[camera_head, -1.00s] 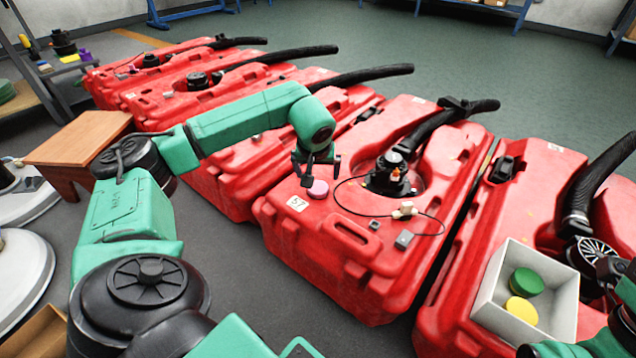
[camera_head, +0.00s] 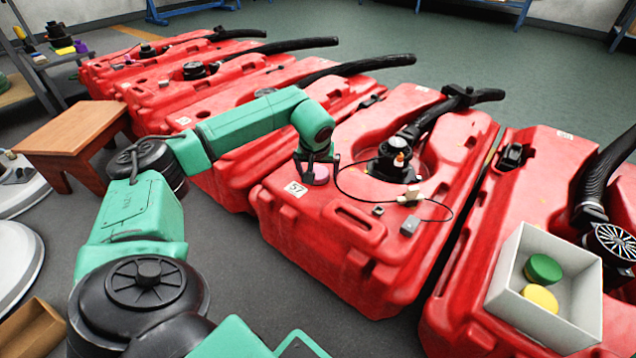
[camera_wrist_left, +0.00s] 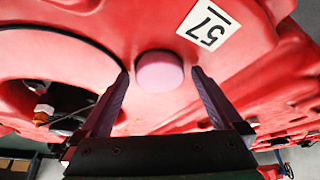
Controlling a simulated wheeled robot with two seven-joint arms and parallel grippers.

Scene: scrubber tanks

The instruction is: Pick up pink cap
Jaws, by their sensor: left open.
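The pink cap (camera_head: 319,174) lies on the red tank (camera_head: 345,262) marked 57, beside the number label. In the left wrist view the pink cap (camera_wrist_left: 159,71) is a round disc just ahead of the two fingertips. My left gripper (camera_head: 317,178) is open, with its fingers on either side of the cap in the head view. In the left wrist view the open left gripper (camera_wrist_left: 160,73) has a finger left and right of the cap, with gaps on both sides. My right gripper is not in view.
A black fitting with a hose (camera_head: 397,160) and a cable with small connectors (camera_head: 410,197) sit right of the cap. A white box (camera_head: 520,312) with green and yellow caps stands on the right tank. A wooden stool (camera_head: 75,135) is at left.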

